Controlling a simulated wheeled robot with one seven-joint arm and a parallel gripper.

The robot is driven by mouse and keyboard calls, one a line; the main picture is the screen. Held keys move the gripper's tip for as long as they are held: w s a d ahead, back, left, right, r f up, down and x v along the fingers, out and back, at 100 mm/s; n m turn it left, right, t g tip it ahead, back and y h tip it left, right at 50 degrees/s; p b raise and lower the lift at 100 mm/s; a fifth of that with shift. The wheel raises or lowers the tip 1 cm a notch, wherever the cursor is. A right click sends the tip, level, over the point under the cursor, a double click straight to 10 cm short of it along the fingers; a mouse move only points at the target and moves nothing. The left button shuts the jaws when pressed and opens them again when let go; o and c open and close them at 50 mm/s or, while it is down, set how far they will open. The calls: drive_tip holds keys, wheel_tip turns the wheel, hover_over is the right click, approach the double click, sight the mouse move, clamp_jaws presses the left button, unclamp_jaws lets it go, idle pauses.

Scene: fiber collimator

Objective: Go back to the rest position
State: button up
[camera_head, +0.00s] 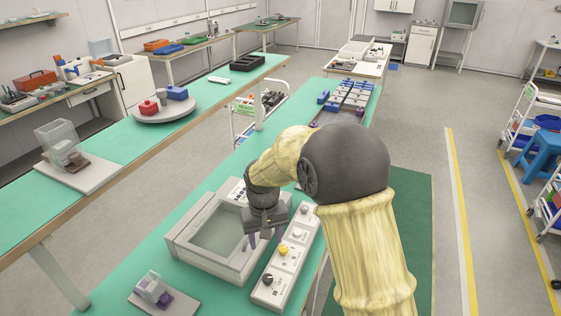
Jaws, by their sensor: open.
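My gripper (264,238) is at the end of my arm, pointing down over the right side of a grey box-like device (190,247) with a recessed window on the green bench. Its dark fingers are apart and I see nothing held between them. A white control panel (278,284) with a yellow button and dark knobs lies just right of the gripper. The gap between fingertips and device is hard to judge. My arm hides part of the bench behind it.
A small purple-and-clear fixture (152,290) sits at the bench's front left. Several blue and grey parts (349,96) stand at the far end. A second green bench (120,140) runs along the left, with grey floor between. Open floor lies at right.

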drive_tip(key=s+d+r+m+t, duration=0.1)
drive_tip(key=s+d+r+m, duration=0.1)
drive_tip(key=s+d, duration=0.5)
drive_tip(key=s+d+r+m+t, duration=0.1)
drive_tip(key=s+d, duration=0.6)
drive_tip(key=d, duration=0.9)
drive_tip(key=shift+s+d+r+m+t, duration=0.15)
drive_tip(key=shift+d+r+m+t, duration=0.2)
drive_tip(key=shift+m, duration=0.45)
drive_tip(key=shift+a+r, duration=0.1)
